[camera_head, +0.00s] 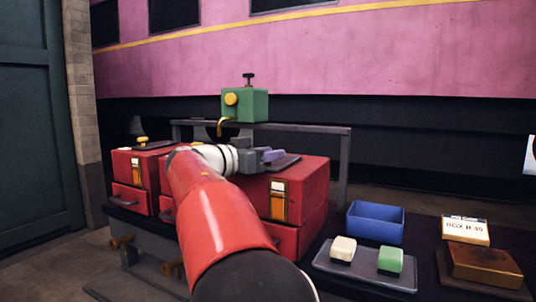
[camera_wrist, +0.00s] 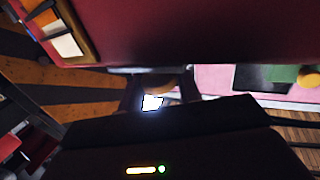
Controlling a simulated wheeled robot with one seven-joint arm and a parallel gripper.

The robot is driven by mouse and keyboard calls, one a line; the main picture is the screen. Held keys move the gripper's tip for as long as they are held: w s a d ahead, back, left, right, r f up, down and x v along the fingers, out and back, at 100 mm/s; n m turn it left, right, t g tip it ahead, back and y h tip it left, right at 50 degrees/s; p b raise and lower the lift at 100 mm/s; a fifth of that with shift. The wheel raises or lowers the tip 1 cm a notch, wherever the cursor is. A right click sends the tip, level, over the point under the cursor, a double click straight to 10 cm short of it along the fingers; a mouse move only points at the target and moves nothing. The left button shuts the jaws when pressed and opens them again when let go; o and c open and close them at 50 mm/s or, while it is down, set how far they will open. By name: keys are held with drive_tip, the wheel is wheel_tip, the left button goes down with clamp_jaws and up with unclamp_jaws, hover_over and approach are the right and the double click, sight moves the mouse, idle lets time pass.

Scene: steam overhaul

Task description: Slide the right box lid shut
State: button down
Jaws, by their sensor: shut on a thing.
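The right red box (camera_head: 302,187) stands on the bench, with a label on its front. Its dark lid (camera_head: 285,164) lies on the top, with red top surface showing in front of it and to its right. A purple handle (camera_head: 273,155) rises from the lid. My gripper (camera_head: 264,157) is at this handle, reaching from the left, and is shut on it. In the wrist view my gripper's fingers (camera_wrist: 160,88) are dark and partly shaded, below the red box side (camera_wrist: 190,35). My arm hides the left part of the right box and lid.
Another red box (camera_head: 122,170) with a yellow-knobbed lid stands left. A green block (camera_head: 250,104) sits on a grey rail (camera_head: 320,129) behind. A blue bin (camera_head: 375,222), a tray (camera_head: 335,268) with two blocks, a labelled carton (camera_head: 466,229) and a brown box (camera_head: 486,267) lie right.

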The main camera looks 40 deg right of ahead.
sight(274, 162)
drive_tip(key=d, duration=0.1)
drive_tip(key=w+d, duration=0.1)
drive_tip(key=d, duration=0.1)
drive_tip(key=shift+w+b, duration=0.15)
drive_tip(key=shift+b, duration=0.25)
drive_tip(key=shift+r, duration=0.1)
drive_tip(key=c, duration=1)
unclamp_jaws()
drive_tip(key=shift+d, duration=0.15)
drive_tip(key=a, duration=0.7)
drive_tip(key=shift+a+b, duration=0.35)
drive_tip(key=shift+a, duration=0.05)
